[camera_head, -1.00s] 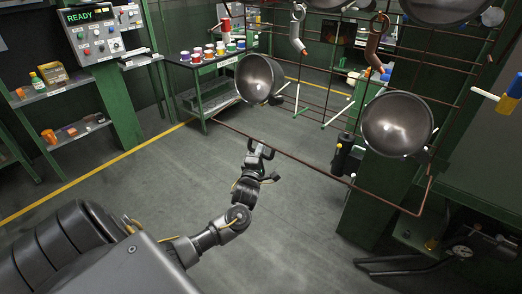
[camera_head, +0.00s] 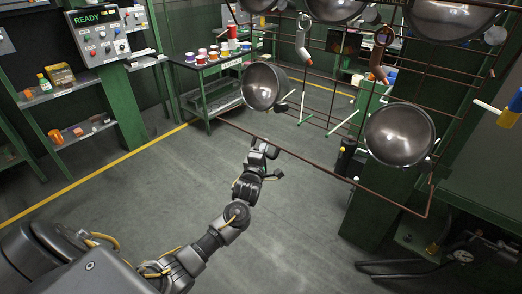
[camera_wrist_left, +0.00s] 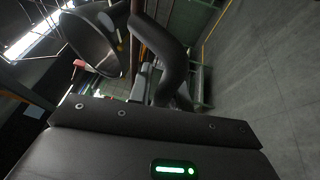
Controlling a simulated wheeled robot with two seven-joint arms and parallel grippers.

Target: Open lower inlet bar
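The lower inlet bar appears to be the thin rusty-brown bar (camera_head: 330,178) along the bottom of the hanging wire rack. It slopes from the middle of the head view down to a corner at the right. My left gripper (camera_head: 264,146) is at this bar, towards its left end, and overlaps it in the picture. Contact is unclear. In the left wrist view, a brown bar (camera_wrist_left: 134,50) runs beside the dark curved fingers (camera_wrist_left: 150,35); whether they close on it is hidden. My right gripper is not in view.
Round metal pans hang on the rack, one left (camera_head: 264,87) and one right (camera_head: 399,135), close above the bar. A green cart (camera_head: 212,98) with coloured cups stands behind. A control panel (camera_head: 104,40) reads READY. The floor below the bar is mostly clear.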

